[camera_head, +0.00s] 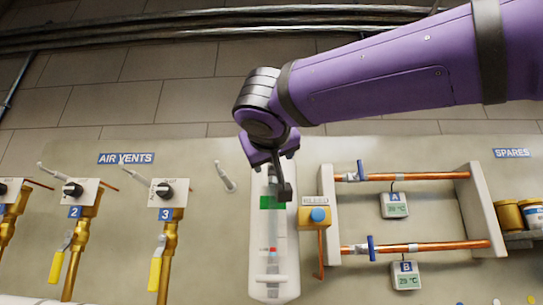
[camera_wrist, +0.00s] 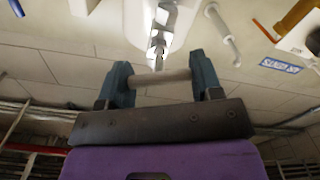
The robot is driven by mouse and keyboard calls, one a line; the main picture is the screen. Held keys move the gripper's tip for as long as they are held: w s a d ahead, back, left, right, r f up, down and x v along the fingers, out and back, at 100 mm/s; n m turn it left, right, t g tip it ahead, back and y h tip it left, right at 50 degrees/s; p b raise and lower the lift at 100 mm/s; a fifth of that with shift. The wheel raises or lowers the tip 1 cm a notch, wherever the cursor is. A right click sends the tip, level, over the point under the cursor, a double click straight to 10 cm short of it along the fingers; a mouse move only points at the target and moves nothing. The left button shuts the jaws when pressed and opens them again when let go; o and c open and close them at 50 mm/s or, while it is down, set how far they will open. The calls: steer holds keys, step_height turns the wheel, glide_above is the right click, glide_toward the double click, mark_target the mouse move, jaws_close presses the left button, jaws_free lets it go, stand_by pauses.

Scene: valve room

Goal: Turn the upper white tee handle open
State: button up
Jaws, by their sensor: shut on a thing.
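A metal stem (camera_wrist: 157,45) runs from the bar toward the white housing. In the head view my gripper (camera_head: 278,175) is at the top of the tall white gauge panel (camera_head: 258,220) and hides the handle there. A green block (camera_head: 272,202) shows just below my gripper, and a small red mark (camera_head: 272,250) lower down.
A yellow box with a blue button (camera_head: 319,214) and copper pipes with blue handles (camera_head: 371,247) are close on the right. A white wall lever (camera_head: 226,177) is on the left, then brass vents with yellow levers (camera_head: 156,273). Pots (camera_head: 509,214) stand far right.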

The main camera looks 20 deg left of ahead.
steer(key=n, duration=0.6)
steer(key=shift+f+n, duration=0.1)
steer(key=shift+n, duration=0.2)
steer(key=n, duration=0.6)
steer(key=shift+a+f+n, duration=0.1)
steer(key=shift+n, duration=0.2)
steer(key=o, duration=0.9)
steer(key=v, duration=1.1)
